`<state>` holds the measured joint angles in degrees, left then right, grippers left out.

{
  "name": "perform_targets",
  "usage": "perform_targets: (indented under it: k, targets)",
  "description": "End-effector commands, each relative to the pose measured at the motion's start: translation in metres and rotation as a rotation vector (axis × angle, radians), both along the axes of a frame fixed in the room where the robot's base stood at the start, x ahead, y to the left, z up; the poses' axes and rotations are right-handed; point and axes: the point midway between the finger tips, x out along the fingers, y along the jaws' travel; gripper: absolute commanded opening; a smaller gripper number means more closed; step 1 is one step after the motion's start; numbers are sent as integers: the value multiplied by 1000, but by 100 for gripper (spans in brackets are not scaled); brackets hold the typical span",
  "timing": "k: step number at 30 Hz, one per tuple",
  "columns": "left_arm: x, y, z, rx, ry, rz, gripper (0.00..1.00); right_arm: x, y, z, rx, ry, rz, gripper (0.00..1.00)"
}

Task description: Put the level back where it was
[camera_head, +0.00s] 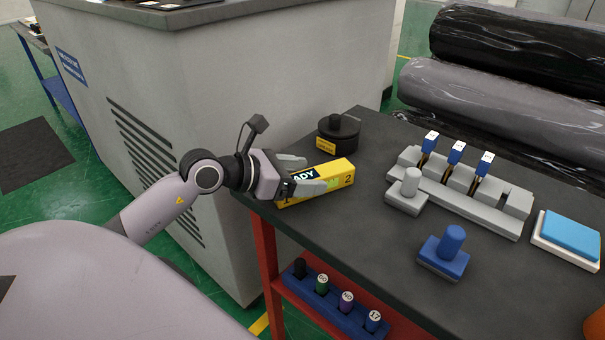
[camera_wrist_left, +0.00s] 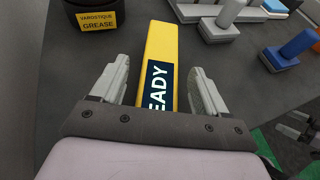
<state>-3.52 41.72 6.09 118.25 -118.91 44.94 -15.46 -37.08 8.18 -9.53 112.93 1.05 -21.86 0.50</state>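In the left wrist view the block (camera_wrist_left: 160,50) lies between the two fingers (camera_wrist_left: 160,85), with a gap on each side. Part of a grey and dark gripper-like shape (camera_wrist_left: 296,130) shows at that view's right edge, probably my right gripper; its opening is unclear.
A black round grease pot (camera_head: 338,130) stands behind the block. A grey stamp (camera_head: 407,190), a blue stamp (camera_head: 447,250) and a blue pad (camera_head: 570,236) are to the right. Bare table lies between the block and stamps.

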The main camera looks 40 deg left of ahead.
Motion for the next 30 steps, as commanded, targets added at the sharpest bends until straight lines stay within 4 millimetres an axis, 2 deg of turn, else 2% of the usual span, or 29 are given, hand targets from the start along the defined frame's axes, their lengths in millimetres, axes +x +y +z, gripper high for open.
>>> perform_targets:
  k: [4,8,24,30]
  targets:
    - [0,0,4,1,0,0,74,1,0,4,0,-2,1,100]
    - [-8,5,5,0,2,1,74,1,0,2,-1,-5,1,100]
    - [-70,35,33,1,3,0,74,1,0,-3,1,-2,-1,100]
    - [-87,45,42,-2,1,2,74,2,0,-4,3,-1,0,100]
